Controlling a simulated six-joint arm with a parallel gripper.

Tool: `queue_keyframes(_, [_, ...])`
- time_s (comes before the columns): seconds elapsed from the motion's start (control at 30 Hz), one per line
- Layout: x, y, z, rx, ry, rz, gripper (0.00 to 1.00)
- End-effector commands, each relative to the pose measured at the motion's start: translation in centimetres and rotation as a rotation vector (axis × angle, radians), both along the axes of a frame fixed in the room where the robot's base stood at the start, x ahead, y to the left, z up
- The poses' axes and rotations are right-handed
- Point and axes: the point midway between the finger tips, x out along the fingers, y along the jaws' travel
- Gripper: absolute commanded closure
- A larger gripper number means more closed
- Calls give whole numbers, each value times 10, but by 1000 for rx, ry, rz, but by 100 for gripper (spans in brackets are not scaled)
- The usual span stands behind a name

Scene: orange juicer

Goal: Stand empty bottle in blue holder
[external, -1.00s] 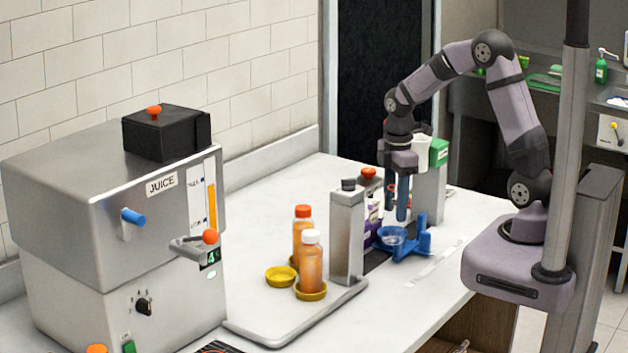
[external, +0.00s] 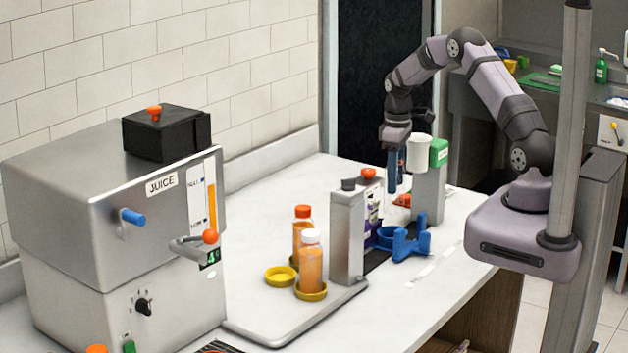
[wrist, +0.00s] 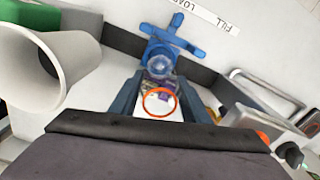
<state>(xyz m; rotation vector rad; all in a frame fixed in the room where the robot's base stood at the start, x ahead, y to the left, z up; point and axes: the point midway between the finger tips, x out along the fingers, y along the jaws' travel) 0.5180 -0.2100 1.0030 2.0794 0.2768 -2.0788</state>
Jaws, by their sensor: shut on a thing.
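The blue holder (external: 410,245) stands on the counter, and it also shows at the top middle of the wrist view (wrist: 172,38). My gripper (external: 393,190) points down above and slightly left of the holder. In the wrist view my gripper (wrist: 160,92) is shut on the clear empty bottle (wrist: 160,62). The bottle's orange-ringed mouth is nearest the wrist camera, and its clear lower end overlaps the holder in that view. The gap between bottle and holder cannot be judged there. The bottle is barely visible in the external view.
A white cup-like funnel (external: 420,152) on a green-topped grey post (external: 430,185) stands close beside my gripper. A grey metal post (external: 347,235) and two filled juice bottles (external: 310,265) stand to the left. The counter's front is fairly clear.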

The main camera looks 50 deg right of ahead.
Motion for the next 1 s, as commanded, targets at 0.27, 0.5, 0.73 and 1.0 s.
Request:
queue_keyframes(0.27, [0, -1, -3, 0, 0, -5, 79])
queue_keyframes(0.5, [0, 0, -13, 1, 1, -4, 79])
queue_keyframes(0.73, [0, 0, -29, 1, 1, -4, 79])
queue_keyframes(1.0, [0, 0, -43, 0, 0, -3, 79])
